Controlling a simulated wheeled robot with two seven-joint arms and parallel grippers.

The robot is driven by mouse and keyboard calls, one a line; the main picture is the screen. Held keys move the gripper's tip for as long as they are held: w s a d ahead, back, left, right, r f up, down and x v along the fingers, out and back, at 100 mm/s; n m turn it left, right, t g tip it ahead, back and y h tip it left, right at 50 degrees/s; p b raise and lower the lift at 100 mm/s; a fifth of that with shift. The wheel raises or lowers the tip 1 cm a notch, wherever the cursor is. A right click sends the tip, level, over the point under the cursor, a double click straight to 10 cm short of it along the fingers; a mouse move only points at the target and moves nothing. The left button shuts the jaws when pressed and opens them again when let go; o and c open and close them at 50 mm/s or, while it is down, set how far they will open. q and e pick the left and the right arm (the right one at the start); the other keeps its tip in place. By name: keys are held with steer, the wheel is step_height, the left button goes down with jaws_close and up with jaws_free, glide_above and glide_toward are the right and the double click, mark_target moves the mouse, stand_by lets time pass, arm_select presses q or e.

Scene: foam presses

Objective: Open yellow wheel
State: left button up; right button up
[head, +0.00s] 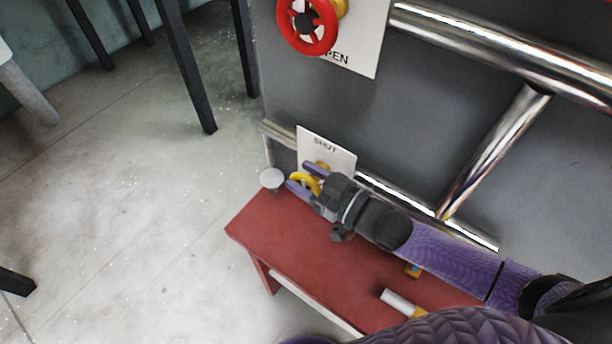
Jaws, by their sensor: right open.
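The yellow wheel (306,183) is low on the grey panel, in front of a white plate marked SHUT (325,148). My right arm comes in from the lower right, and my right gripper (305,175) is at the wheel with its two purple fingers apart. One finger lies on each side of part of the wheel's rim. I cannot tell whether the fingers touch it. The gripper hides much of the wheel. My left gripper does not show.
A red wheel (332,28) sits on a plate ending in PEN, higher on the panel. Shiny pipes (490,38) run across the panel. A red bench (262,226) stands below, with a white and yellow cylinder (398,302) on it. A grey round knob (271,179) is left of the gripper.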

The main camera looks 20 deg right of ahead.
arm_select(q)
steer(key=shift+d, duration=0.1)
arm_select(e)
jaws_close()
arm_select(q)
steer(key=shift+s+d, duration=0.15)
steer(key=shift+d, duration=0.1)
